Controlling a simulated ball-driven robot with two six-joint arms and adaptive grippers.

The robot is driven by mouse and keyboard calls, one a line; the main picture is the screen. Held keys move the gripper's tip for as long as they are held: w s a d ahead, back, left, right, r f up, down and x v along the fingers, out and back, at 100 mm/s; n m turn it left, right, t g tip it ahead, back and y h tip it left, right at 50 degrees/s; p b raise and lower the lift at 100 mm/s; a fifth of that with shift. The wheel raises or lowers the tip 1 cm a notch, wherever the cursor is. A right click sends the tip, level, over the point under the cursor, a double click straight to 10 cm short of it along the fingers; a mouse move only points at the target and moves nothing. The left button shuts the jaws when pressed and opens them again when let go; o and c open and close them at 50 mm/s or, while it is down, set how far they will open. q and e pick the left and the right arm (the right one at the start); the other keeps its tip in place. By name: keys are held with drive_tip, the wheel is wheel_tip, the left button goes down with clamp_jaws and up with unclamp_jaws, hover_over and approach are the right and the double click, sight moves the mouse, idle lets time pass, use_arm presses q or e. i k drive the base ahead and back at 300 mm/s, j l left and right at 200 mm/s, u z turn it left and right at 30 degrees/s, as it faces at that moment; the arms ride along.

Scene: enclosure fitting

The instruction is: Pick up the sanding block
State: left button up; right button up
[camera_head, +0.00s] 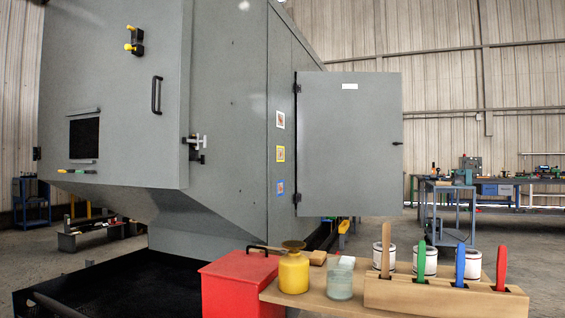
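A small tan block (318,257) lies on the wooden board at the lower middle, behind the yellow bottle and the glass jar. It looks like the sanding block, but it is too small to be sure. Neither of my grippers is in view.
A yellow bottle (293,273) and a glass jar (339,281) stand close in front of the block. A wooden rack (440,298) holds several upright handled tools, with white cans (426,260) behind. A red box (238,285) stands left. A large grey enclosure (225,110) with an open door (350,150) stands beyond.

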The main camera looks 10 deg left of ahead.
sight(318, 258)
drive_tip(key=i+j+u, duration=0.1)
drive_tip(key=i, duration=0.4)
drive_tip(key=i+j+u, duration=0.1)
drive_tip(key=i, duration=0.45)
